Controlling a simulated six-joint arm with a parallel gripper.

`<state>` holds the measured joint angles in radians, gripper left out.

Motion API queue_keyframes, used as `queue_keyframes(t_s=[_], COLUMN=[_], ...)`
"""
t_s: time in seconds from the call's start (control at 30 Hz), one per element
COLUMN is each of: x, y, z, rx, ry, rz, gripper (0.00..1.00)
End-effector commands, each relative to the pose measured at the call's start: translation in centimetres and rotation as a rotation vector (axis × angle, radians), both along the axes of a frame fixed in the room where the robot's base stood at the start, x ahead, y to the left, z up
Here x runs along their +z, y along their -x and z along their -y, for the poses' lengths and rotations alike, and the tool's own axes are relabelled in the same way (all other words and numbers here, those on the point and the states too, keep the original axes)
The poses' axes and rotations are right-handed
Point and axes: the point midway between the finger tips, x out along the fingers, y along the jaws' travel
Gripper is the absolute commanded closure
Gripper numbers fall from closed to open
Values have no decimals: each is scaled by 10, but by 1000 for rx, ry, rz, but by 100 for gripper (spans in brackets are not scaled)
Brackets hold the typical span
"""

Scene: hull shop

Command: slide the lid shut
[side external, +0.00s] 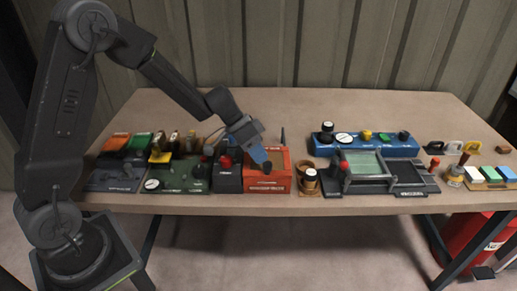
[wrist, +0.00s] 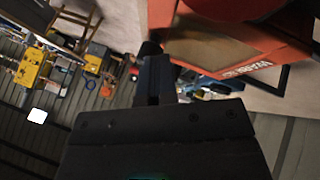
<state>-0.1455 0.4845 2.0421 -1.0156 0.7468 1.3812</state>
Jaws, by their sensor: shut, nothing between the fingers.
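A dark railed frame (side external: 412,189) lies right of centre on the bench in the side view. A pale greenish see-through panel (side external: 366,165), which looks like the sliding lid, covers its left and middle part; the right part is dark and uncovered. A red-topped knob (side external: 343,166) stands at the panel's left side. My gripper (side external: 266,166) is shut and empty, pointing down at the orange box (side external: 268,185), well left of the panel. I cannot tell whether it touches the box. In the wrist view my fingers (wrist: 154,78) are beside the orange box (wrist: 290,50).
A wooden cup (side external: 307,184) with a dark-topped item stands between the orange box and the frame. A blue panel with knobs (side external: 368,149) is behind the frame. Green and dark control units (side external: 180,178) crowd the left. The bench behind the orange box is mostly clear.

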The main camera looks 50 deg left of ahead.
Motion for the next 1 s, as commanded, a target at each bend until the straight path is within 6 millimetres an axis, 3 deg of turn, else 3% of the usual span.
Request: queue_keyframes(t_s=[0.33, 0.57, 0.8, 1.0], x=[-1, 1, 49, 73], y=[-1, -14, -1, 6], z=[-4, -43, -71, -88], rx=[0, 6, 3, 1], ry=[2, 1, -1, 0], rz=[-4, 0, 3, 2], gripper=[100, 100, 100, 100])
